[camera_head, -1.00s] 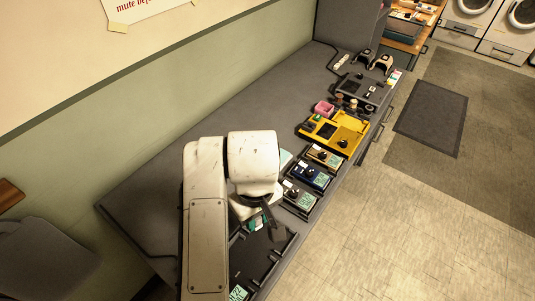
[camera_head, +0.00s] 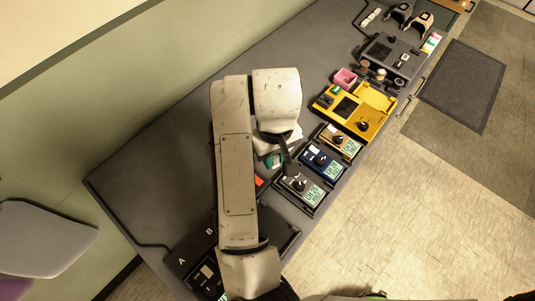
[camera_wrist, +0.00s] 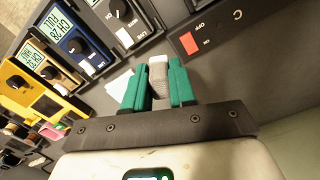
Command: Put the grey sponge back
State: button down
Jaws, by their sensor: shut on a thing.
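The grey sponge (camera_wrist: 158,76) shows in the wrist view as a small pale grey block between the two green fingers of my gripper (camera_wrist: 159,84). My gripper is shut on it. The fingers hide parts of its sides, and its far end points at the dark desk. In the head view my gripper (camera_head: 274,160) is mostly hidden under my arm, left of the channel modules. The sponge cannot be made out there.
A grey module (camera_head: 300,190), a blue module (camera_head: 322,161) and a tan module (camera_head: 340,142) line the desk's front edge. The yellow unit (camera_head: 377,96) and a pink block (camera_head: 345,78) lie beyond. A red switch (camera_wrist: 188,42) is near my fingers. The desk's wall side (camera_head: 215,60) is clear.

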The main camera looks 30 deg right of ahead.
jog(key=w+f, duration=0.1)
jog(key=f, duration=0.1)
jog(key=w+f, duration=0.2)
jog(key=w+d+f, duration=0.1)
jog(key=shift+w+f+b, duration=0.3)
jog(key=shift+w+f, duration=0.05)
jog(key=shift+f, duration=1.65)
jog(key=shift+f, duration=0.2)
jog(key=c, duration=0.9)
grip_release()
jog(key=shift+c, duration=0.2)
notch_tip(320, 180, up, 12)
jog(key=p, duration=0.1)
jog(key=shift+r, duration=0.2)
